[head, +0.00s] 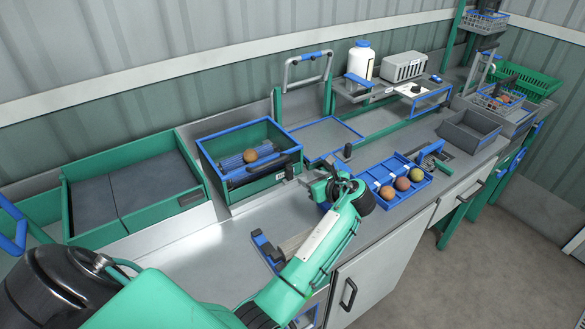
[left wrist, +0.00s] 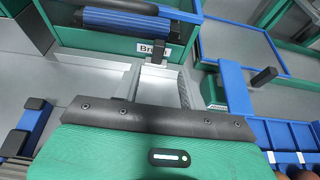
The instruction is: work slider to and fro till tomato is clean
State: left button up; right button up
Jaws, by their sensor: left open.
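A brownish-orange tomato (head: 250,156) rests on blue rollers inside a green brush box (head: 262,185) with a blue rim. The box also shows in the left wrist view (left wrist: 100,42), with a partly covered label starting "Br". A small dark upright knob (head: 289,172), which appears to be the slider's handle, stands at the box's front right; it also shows in the left wrist view (left wrist: 157,49). My right gripper is out of view.
A blue tray (head: 385,180) with several tomatoes lies just right of my left gripper. A green bin (head: 135,190) stands at left. A flat blue-rimmed tray (head: 330,138) lies behind. A blue-ended tool (head: 266,250) lies in front. Bare counter shows before the box.

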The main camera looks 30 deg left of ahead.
aim_at(291, 170)
pick_arm(q)
jog(key=p+x, duration=0.1)
jog(key=x, duration=0.8)
jog(key=shift+w+a+f, duration=0.15)
jog(key=shift+a, duration=0.15)
jog(key=shift+w+a+f, duration=0.15)
jog(key=shift+a+f, duration=0.05)
jog(key=shift+a, duration=0.2)
grip_shut()
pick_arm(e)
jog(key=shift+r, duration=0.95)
